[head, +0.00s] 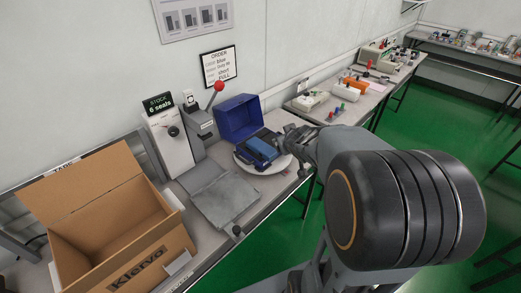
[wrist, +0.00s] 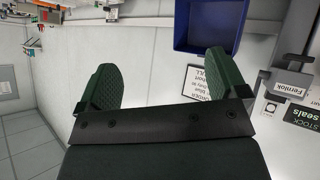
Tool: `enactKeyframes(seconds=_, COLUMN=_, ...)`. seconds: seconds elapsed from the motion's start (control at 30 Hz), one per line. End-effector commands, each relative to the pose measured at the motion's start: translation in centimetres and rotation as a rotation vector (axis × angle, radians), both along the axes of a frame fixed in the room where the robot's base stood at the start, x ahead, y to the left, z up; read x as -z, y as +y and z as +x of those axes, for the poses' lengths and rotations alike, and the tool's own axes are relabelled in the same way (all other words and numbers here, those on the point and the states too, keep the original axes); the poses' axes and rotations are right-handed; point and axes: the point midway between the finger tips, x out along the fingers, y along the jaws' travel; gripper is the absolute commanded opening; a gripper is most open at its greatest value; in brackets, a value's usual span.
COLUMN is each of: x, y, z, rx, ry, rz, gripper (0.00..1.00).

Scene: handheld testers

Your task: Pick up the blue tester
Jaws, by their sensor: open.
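The blue tester (head: 262,148) lies on a round white plate (head: 276,168) on the bench, in front of an open blue bin (head: 238,112). Dark parts show around its edges; I cannot tell whether they belong to it. My gripper (head: 287,139) is just right of the tester in the head view, partly hidden by my own arm; I cannot tell whether it touches. In the wrist view my gripper (wrist: 157,72) has its two green-padded fingers wide apart with nothing between them. The tester does not show in the wrist view, but the blue bin (wrist: 210,24) does.
A cardboard box (head: 120,225) stands open at the left. A press with a red-knobbed lever (head: 219,86) and a grey metal plate (head: 225,200) are left of the white plate. A white stock counter (head: 168,140) stands behind. Farther benches hold small devices.

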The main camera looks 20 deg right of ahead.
Motion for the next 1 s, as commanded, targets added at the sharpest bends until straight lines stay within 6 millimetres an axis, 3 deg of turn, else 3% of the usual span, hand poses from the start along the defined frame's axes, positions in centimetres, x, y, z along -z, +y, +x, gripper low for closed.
enactKeyframes(seconds=0.03, x=1.3, y=-1.5, z=1.2, rx=-0.04, ry=-0.036, rz=0.001, gripper=0.92)
enactKeyframes(seconds=0.1, x=2.6, y=-2.4, z=2.5, rx=-0.129, ry=-0.091, rz=0.022, gripper=0.92)
enactKeyframes(seconds=0.27, x=5.7, y=-3.1, z=3.3, rx=-0.324, ry=-0.163, rz=0.132, gripper=0.92)
enactKeyframes(seconds=0.57, x=9.0, y=-2.4, z=2.4, rx=-0.524, ry=-0.198, rz=0.316, gripper=0.92)
enactKeyframes(seconds=1.0, x=11.9, y=0.5, z=8.0, rx=-0.545, ry=-0.202, rz=0.336, gripper=0.92)
